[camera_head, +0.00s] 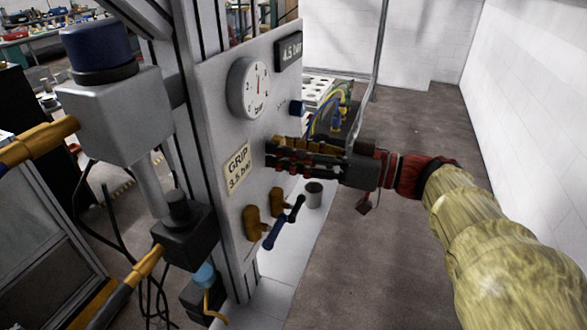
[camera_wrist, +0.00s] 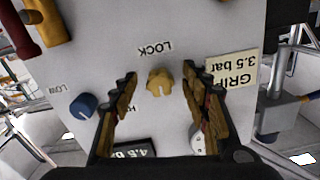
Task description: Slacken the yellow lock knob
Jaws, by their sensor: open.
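The yellow lock knob (camera_wrist: 159,82) is a small lobed knob on the light grey panel, below the upside-down word LOCK in the wrist view. My gripper (camera_wrist: 158,85) is open, with one finger on each side of the knob and visible gaps between. In the head view my gripper (camera_head: 272,154) reaches the panel (camera_head: 222,105) from the right, below the gauge and right of the GRIP 3.5 bar label (camera_head: 238,168). The knob is hidden behind the fingers in the head view. I cannot tell how far the fingertips are from the panel.
A blue knob (camera_wrist: 83,106) is left of the fingers in the wrist view. A dial gauge (camera_head: 249,88) and a 4.5 bar display (camera_head: 289,50) are on the panel.

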